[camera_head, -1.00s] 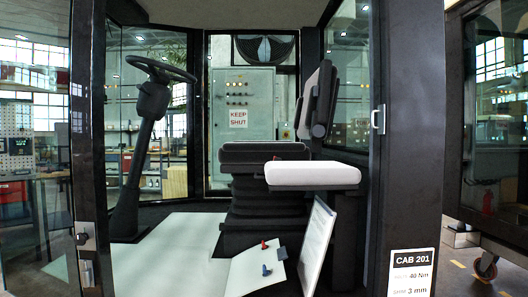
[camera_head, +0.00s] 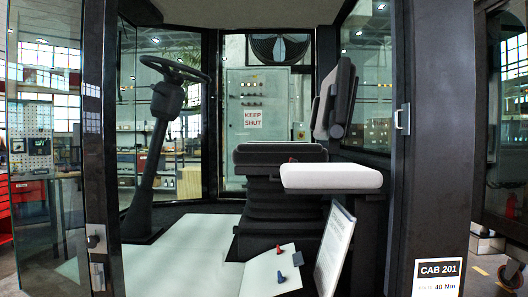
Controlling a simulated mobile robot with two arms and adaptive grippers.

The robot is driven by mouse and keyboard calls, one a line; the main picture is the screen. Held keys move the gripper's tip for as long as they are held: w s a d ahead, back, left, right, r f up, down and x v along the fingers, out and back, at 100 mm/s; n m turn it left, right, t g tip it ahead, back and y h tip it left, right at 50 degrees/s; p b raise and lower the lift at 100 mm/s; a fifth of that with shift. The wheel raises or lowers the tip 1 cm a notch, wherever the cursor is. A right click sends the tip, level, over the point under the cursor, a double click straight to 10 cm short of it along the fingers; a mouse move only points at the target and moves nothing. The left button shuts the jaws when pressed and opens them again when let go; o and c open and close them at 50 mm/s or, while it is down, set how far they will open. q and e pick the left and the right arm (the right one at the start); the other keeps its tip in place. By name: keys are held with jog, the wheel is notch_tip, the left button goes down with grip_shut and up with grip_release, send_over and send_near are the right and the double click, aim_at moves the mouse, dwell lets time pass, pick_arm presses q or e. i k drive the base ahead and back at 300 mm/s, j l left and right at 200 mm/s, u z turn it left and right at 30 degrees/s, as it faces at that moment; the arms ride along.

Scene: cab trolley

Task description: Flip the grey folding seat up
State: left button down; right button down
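The grey folding seat (camera_head: 331,178) is a pale, light-grey cushion inside the cab at the right. It lies flat, folded down, in front of and to the right of the black driver's seat (camera_head: 280,152). The black backrest (camera_head: 334,98) stands upright behind it. Neither of my grippers is in the head view, so I cannot see whether they are open or shut.
The cab doorway is open, between the left post (camera_head: 95,120) and the right post (camera_head: 434,150). A steering column (camera_head: 153,150) stands at left. A white board (camera_head: 334,250) leans below the folding seat. The pale floor (camera_head: 185,262) is clear.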

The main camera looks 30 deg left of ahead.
aim_at(296, 178)
jog(key=i+j+u, duration=0.2)
jog(key=i+u, duration=0.7)
